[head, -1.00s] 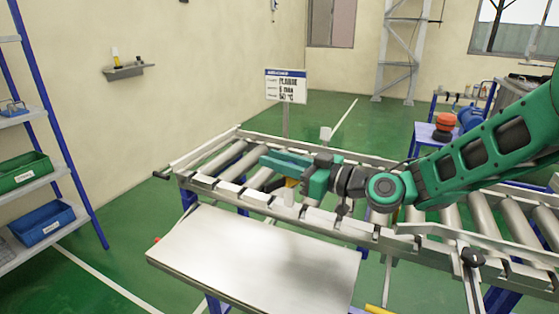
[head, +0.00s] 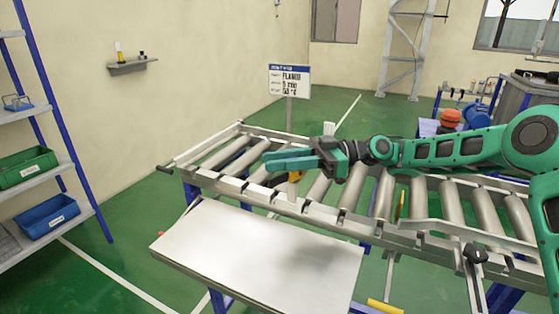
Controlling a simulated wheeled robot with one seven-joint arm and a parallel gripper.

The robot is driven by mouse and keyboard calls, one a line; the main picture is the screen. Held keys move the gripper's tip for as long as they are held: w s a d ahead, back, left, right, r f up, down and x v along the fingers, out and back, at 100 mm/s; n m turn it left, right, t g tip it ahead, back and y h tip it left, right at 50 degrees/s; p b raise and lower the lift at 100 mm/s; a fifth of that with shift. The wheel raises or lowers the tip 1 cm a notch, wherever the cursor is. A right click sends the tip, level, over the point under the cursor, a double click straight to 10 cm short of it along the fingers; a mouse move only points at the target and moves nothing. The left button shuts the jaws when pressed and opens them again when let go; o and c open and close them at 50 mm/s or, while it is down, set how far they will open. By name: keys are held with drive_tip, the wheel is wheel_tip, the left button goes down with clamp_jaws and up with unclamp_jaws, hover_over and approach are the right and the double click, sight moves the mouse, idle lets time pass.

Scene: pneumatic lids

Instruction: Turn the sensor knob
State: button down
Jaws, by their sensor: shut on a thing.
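My gripper (head: 290,160) reaches in from the right, over the near side of the roller conveyor. Its green fingers point left and look closed together. A small yellow-orange part (head: 295,176), which I take for the sensor knob, shows just under the fingers by the near rail. The grip itself is mostly hidden behind the fingers, and the knob's angle cannot be read.
The roller conveyor (head: 452,205) runs across the middle. A pale tabletop (head: 262,252) stands in front of it. A sign (head: 289,80) and a small white block (head: 328,129) are at the far rail. A dark-handled clamp (head: 476,254) sits at the near right.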

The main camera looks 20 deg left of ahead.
drive_tip(key=shift+w+d+f+n+g+h, duration=0.1)
drive_tip(key=shift+n+g+h, duration=0.4)
drive_tip(key=shift+g, duration=0.1)
drive_tip(key=c, duration=1.5)
unclamp_jaws()
drive_tip(key=v, duration=1)
drive_tip(key=shift+w+d, duration=0.2)
drive_tip(key=shift+w, duration=0.2)
drive_tip(key=shift+f, duration=0.1)
